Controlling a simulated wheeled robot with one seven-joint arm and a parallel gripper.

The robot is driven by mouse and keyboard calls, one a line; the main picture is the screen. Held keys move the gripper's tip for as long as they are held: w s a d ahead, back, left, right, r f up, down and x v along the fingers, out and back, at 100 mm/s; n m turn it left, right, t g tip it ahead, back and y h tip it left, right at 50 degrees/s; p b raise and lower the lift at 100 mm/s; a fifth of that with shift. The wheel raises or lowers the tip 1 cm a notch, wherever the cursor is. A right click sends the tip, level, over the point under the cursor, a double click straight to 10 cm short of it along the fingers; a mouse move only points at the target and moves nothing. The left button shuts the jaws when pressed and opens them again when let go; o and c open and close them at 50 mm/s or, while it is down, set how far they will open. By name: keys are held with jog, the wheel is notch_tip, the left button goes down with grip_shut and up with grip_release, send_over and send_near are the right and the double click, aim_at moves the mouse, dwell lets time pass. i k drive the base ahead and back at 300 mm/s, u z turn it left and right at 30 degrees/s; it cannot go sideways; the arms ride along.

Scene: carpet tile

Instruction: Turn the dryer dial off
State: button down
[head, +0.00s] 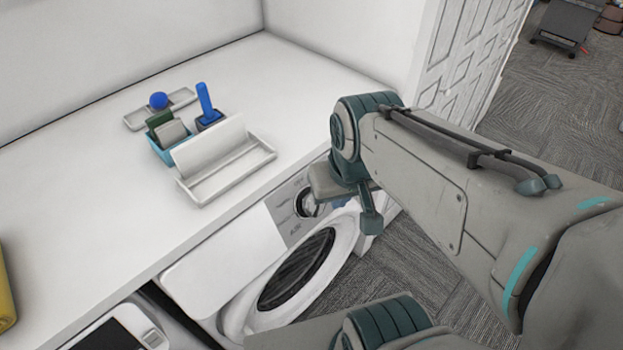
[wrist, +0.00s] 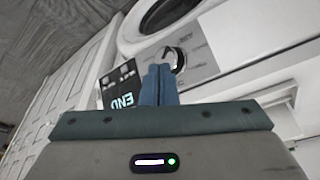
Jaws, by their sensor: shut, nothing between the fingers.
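The dryer dial (wrist: 179,59) is a round knob with a dark ring on the grey control panel (wrist: 197,48) in the wrist view. In the head view the dial (head: 305,204) shows on the front of the white machine, under the counter edge, partly covered by my wrist. My gripper (wrist: 160,68) is shut and empty. In the wrist view its blue fingertips lie together over the dial's edge; I cannot tell whether they touch it. A dark display (wrist: 122,98) beside the dial shows "END", upside down in this view.
The machine's round door (head: 297,268) is below the panel. The white counter (head: 80,180) above holds a white tray (head: 232,172), a blue container (head: 160,148) and a blue-handled item (head: 206,103). A white panelled door (head: 478,60) stands beyond; carpet lies right.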

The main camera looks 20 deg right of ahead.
aim_at(308, 208)
jog(key=z, duration=0.9)
jog(key=k, duration=1.2)
jog(key=z, duration=0.25)
jog(key=i, duration=0.6)
jog(key=u, duration=0.4)
